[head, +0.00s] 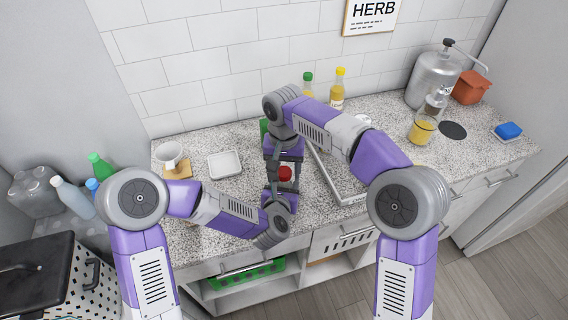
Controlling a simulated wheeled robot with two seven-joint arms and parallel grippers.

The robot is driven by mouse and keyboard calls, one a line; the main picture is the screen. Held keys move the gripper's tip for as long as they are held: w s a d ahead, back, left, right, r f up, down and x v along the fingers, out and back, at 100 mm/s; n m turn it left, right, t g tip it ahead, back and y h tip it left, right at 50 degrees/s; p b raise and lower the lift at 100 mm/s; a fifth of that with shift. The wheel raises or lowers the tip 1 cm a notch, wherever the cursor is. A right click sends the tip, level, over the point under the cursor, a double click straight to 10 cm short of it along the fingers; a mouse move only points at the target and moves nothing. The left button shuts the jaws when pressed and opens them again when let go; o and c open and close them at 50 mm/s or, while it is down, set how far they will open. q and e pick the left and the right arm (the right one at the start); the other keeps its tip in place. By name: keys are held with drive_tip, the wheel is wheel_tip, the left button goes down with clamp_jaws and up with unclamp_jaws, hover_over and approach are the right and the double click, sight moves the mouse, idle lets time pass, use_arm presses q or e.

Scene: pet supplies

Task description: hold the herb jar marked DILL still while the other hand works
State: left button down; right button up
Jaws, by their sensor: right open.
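A small red-topped thing (285,173), perhaps the lid of the herb jar, shows between my two grippers over the counter. Its body is mostly hidden and I cannot read DILL on it. My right gripper (284,164) reaches in from behind, just above the red top, and is open. My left gripper (284,186) reaches in from the front, right at the red-topped thing. Its fingers are partly hidden, so I cannot tell whether they are closed on it.
A tray (344,189) lies right of the grippers, partly under my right arm. A white dish (224,164) and a cup (170,154) stand left. Bottles (338,88) stand at the wall. A yellow-filled glass (422,130) and metal urn (433,80) stand right.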

drive_tip(key=c, duration=1.1)
drive_tip(key=n, duration=0.7)
drive_tip(key=o, duration=1.2)
drive_tip(key=shift+c, duration=0.2)
drive_tip(key=shift+r, duration=2.3)
drive_tip(key=shift+c, duration=0.3)
drive_tip(key=m, duration=0.3)
drive_tip(key=shift+r, duration=0.3)
wheel_tip(320, 180, up, 3)
drive_tip(key=m, duration=0.3)
drive_tip(key=shift+f+m, duration=0.15)
drive_tip(key=shift+m, duration=0.25)
drive_tip(key=shift+f, duration=3.95)
